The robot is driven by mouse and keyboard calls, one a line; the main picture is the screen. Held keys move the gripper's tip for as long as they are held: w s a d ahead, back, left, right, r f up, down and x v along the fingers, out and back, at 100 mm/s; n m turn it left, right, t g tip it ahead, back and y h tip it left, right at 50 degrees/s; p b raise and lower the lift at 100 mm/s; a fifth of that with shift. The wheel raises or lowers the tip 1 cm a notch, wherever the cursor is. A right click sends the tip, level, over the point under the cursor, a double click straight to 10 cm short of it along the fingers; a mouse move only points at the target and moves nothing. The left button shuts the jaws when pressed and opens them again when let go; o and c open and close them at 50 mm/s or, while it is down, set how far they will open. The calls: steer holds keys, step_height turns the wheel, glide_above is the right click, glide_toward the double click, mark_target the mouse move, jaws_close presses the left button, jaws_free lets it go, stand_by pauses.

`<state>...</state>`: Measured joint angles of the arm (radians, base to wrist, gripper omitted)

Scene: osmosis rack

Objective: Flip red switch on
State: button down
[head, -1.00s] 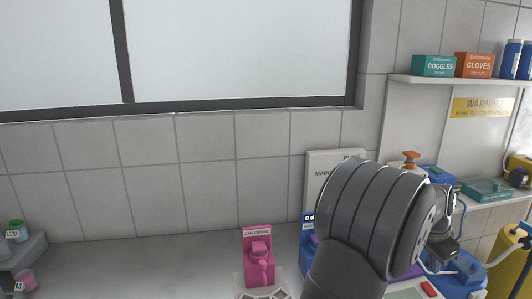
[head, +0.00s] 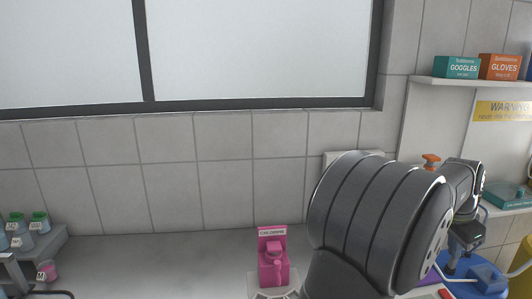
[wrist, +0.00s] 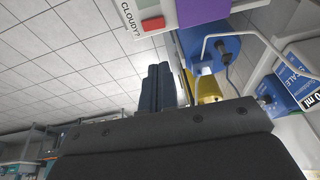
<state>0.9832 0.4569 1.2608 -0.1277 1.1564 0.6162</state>
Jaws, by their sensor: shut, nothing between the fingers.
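A red part (wrist: 152,24), which may be the red switch, shows beside a green patch on a white panel (wrist: 127,20) marked "CLOUDY?" in the wrist view. A small red piece (head: 446,293) shows at the bottom edge of the head view, partly hidden by my arm. My gripper (wrist: 158,70) is shut and empty, its two dark fingers side by side. In the wrist view the red part lies just above the fingertips, apart from them in the picture. In the head view my gripper (head: 468,240) hangs at the right; its fingertips are hard to make out.
A pink chlorine dispenser (head: 272,262) stands left of my arm. Blue equipment (head: 485,280) is below my gripper, and a blue cylinder (wrist: 212,50) with a pale tube is beside the panel. A shelf (head: 465,82) with boxes is above. The counter's left-middle is clear.

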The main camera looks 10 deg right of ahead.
mark_target(444, 292)
steer(key=shift+f, duration=0.1)
steer(key=x, duration=0.9)
steer(key=a+x, duration=0.1)
steer(key=x, duration=0.3)
steer(key=shift+w+f, duration=0.15)
steer(key=shift+f, duration=0.35)
